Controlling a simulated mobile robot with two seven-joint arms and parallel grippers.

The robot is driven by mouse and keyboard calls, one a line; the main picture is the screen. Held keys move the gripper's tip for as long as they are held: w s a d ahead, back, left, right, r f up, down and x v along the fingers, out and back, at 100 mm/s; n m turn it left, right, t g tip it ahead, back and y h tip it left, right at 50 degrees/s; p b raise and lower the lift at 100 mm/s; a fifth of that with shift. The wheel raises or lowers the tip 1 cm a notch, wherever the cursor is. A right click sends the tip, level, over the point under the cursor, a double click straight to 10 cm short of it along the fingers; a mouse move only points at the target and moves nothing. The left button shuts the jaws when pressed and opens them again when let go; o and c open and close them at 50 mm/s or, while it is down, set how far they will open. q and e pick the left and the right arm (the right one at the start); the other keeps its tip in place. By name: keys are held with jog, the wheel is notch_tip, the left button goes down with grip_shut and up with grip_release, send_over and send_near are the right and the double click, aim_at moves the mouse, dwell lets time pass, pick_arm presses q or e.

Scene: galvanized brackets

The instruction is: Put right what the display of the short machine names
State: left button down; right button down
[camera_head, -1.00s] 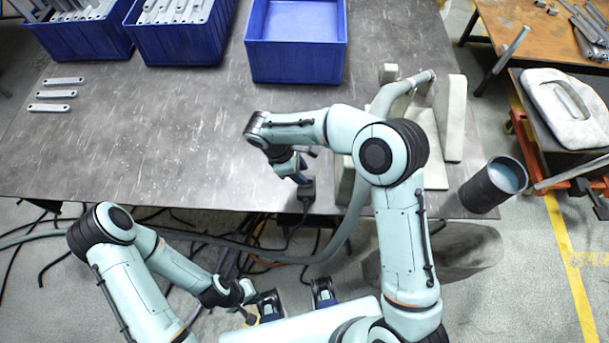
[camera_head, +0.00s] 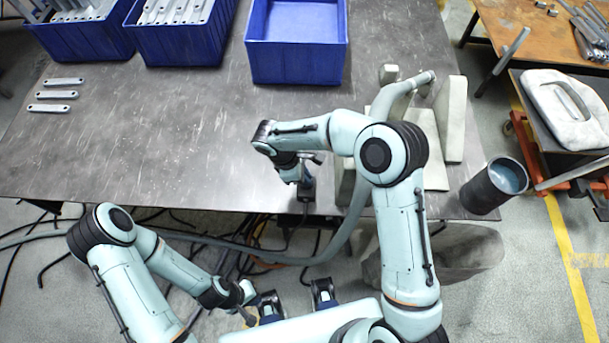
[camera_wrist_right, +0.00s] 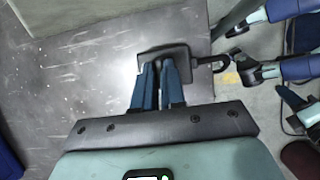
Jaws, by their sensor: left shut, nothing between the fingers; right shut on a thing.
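My right gripper (camera_wrist_right: 158,82) is shut on a small dark block (camera_wrist_right: 166,60) with a black cable (camera_wrist_right: 208,64) leaving its side. In the head view the block (camera_head: 307,187) is near the table's front edge, below my right wrist. The fingers are mostly hidden there. My left gripper (camera_head: 249,300) is low, in front of the table, shut and empty. A pale machine-like stand (camera_head: 452,120) with a thick grey hose (camera_head: 372,135) is at the table's right, partly behind my right arm. I see no readable display.
An empty blue bin (camera_head: 295,62) and two blue bins of brackets (camera_head: 180,45) (camera_head: 85,38) line the table's back. Several loose brackets (camera_head: 54,95) lie at left. A dark cylinder (camera_head: 492,187) stands at the right corner. Cables (camera_head: 215,250) hang below the front edge. The table's middle is clear.

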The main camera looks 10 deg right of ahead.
pick_arm(q)
jog(key=shift+r, duration=0.1)
pick_arm(e)
jog(key=shift+w+m, duration=0.1)
jog(key=shift+m, duration=0.2)
jog(key=m+g, duration=0.1)
jog(key=m, duration=0.1)
jog(key=m+g+y+p, duration=0.1)
jog(key=m, duration=0.2)
jog(key=shift+w+d+m, duration=0.1)
jog(key=shift+m, duration=0.2)
jog(key=m+y, duration=0.1)
jog(key=m, duration=0.1)
jog(key=m+g+y+p, duration=0.1)
jog(key=m, duration=0.2)
jog(key=shift+w+d+m, duration=0.1)
jog(key=shift+d+m, duration=0.05)
jog(key=shift+m, duration=0.15)
jog(key=m+y, duration=0.1)
jog(key=m, duration=0.2)
jog(key=shift+d+y+p, duration=0.1)
jog(key=shift+y+p, duration=0.2)
pick_arm(q)
jog(key=shift+w+r, duration=0.4)
jog(key=shift+r, duration=0.3)
jog(key=shift+w+r, duration=0.35)
jog(key=shift+r, duration=0.35)
pick_arm(e)
jog(key=shift+m+y, duration=0.5)
jog(key=shift+m, duration=1.1)
